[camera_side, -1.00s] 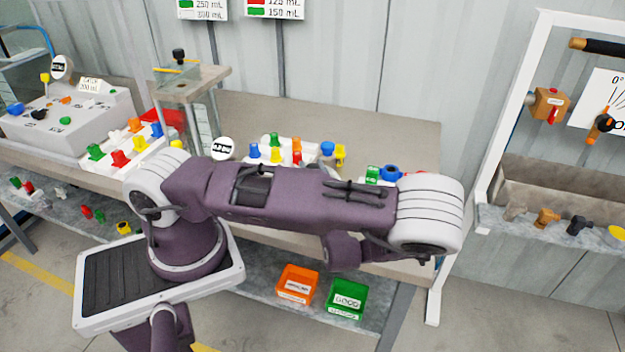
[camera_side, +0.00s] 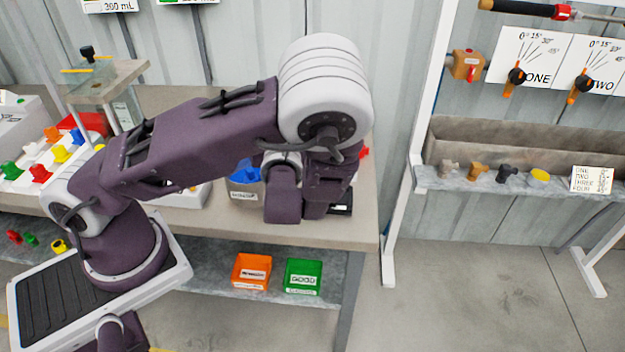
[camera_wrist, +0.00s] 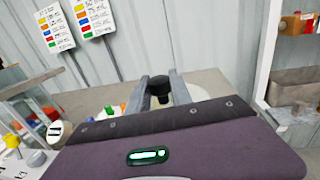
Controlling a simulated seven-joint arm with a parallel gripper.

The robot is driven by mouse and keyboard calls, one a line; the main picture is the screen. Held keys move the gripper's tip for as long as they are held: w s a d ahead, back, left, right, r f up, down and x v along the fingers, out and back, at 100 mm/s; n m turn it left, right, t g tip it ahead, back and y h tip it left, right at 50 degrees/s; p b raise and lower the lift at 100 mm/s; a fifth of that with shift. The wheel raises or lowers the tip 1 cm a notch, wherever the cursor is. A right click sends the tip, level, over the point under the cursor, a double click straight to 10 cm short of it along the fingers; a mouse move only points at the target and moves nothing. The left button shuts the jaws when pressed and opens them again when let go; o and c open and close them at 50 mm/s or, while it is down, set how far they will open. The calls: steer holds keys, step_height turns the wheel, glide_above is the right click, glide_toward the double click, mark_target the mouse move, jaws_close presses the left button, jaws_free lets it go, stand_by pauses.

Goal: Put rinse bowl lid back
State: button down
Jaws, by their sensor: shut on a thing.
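In the wrist view my gripper (camera_wrist: 164,92) is shut on a black knob (camera_wrist: 159,84), which sits between the two grey fingers. Whether a lid hangs below the knob cannot be seen, as my purple wrist covers that part. In the side view my wrist hangs over the right end of the bench and hides the fingertips. A blue piece (camera_side: 245,172) stands in a grey labelled holder just left of my wrist; its label is too small to read. I cannot tell which thing is the rinse bowl.
The wooden bench (camera_side: 350,230) is clear along its front right edge. An orange bin (camera_side: 252,272) and a green bin (camera_side: 303,277) sit on the shelf below. A glass box with a black knob (camera_side: 87,53) stands left. A white frame with valves (camera_side: 467,66) stands right.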

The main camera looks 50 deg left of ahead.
steer(key=w+d+f+m+t+h, duration=0.4)
steer(key=w+d+m+t+h, duration=0.15)
steer(key=d, duration=0.35)
steer(key=shift+n+g, duration=0.25)
steer(key=shift+n, duration=0.1)
step_height(320, 180, down, 9)
steer(key=shift+f, duration=0.1)
steer(key=shift+f, duration=0.45)
steer(key=c, duration=1.2)
jaws_free()
steer(key=shift+o, duration=0.3)
